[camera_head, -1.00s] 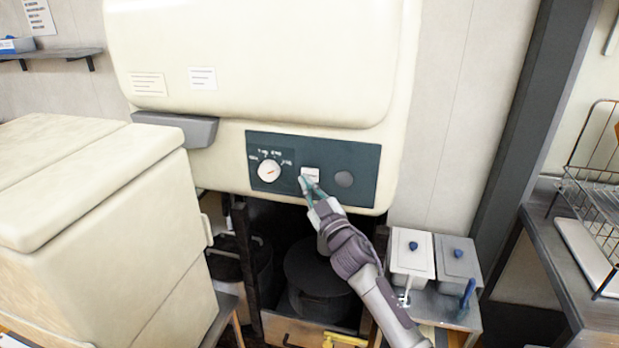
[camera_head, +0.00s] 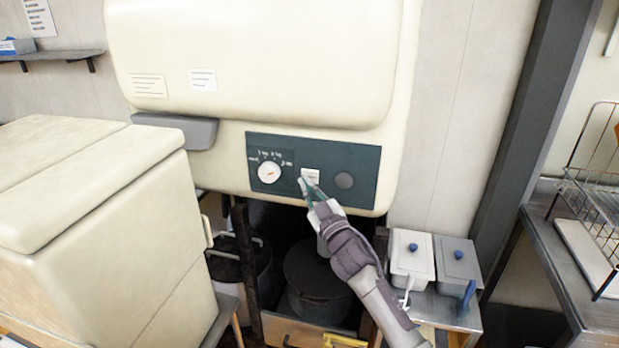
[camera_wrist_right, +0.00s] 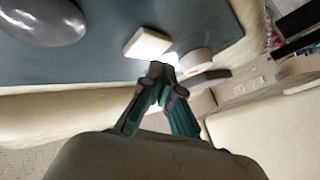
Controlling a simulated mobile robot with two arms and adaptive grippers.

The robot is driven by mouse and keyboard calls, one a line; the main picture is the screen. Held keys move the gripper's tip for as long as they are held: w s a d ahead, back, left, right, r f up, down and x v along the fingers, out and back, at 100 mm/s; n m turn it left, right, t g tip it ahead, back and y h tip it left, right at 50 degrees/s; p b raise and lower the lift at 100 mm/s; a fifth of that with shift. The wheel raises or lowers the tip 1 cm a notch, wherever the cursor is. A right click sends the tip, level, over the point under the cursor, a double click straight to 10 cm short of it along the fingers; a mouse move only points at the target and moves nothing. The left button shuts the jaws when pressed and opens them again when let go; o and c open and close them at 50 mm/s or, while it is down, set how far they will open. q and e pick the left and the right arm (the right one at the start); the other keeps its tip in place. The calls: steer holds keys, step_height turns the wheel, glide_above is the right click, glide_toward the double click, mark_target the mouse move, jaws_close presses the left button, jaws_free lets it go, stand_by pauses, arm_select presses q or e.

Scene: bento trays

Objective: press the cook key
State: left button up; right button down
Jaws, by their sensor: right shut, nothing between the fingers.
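The cook key is a white square key (camera_head: 311,175) on the dark control panel (camera_head: 326,192) of a cream machine, between a white dial (camera_head: 269,172) and a round grey knob (camera_head: 344,180). My right gripper (camera_head: 304,182) is shut and empty, with its tips at the key's lower left edge. In the right wrist view the shut fingertips (camera_wrist_right: 160,68) are just below a white block-like key (camera_wrist_right: 148,43). I cannot tell whether they touch it. My left gripper is not in view.
A large cream box (camera_head: 100,200) stands at the left. Dark pots (camera_head: 318,285) sit in the recess below the machine. Two lidded containers (camera_head: 411,255) stand on a small shelf at the right. A wire rack (camera_head: 598,180) stands on a counter further right.

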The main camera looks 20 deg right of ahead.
steer(key=shift+w+d, duration=0.1)
stand_by(0.3)
steer(key=shift+w+d, duration=0.15)
steer(key=shift+w, duration=0.1)
steer(key=shift+w+d, duration=0.25)
steer(key=shift+w, duration=0.1)
stand_by(0.8)
steer(key=shift+s+a, duration=0.45)
steer(key=shift+s, duration=0.25)
steer(key=shift+a, duration=0.1)
steer(key=shift+s+a+p, duration=0.25)
steer(key=shift+s+a, duration=0.2)
steer(key=shift+s, duration=0.25)
steer(key=shift+s+a+p, duration=0.3)
steer(key=shift+s+a, duration=0.15)
steer(key=shift+s, duration=0.25)
steer(key=shift+s+a+p, duration=0.25)
steer(key=shift+s+a, duration=0.2)
steer(key=shift+s, duration=0.25)
steer(key=shift+f, duration=0.1)
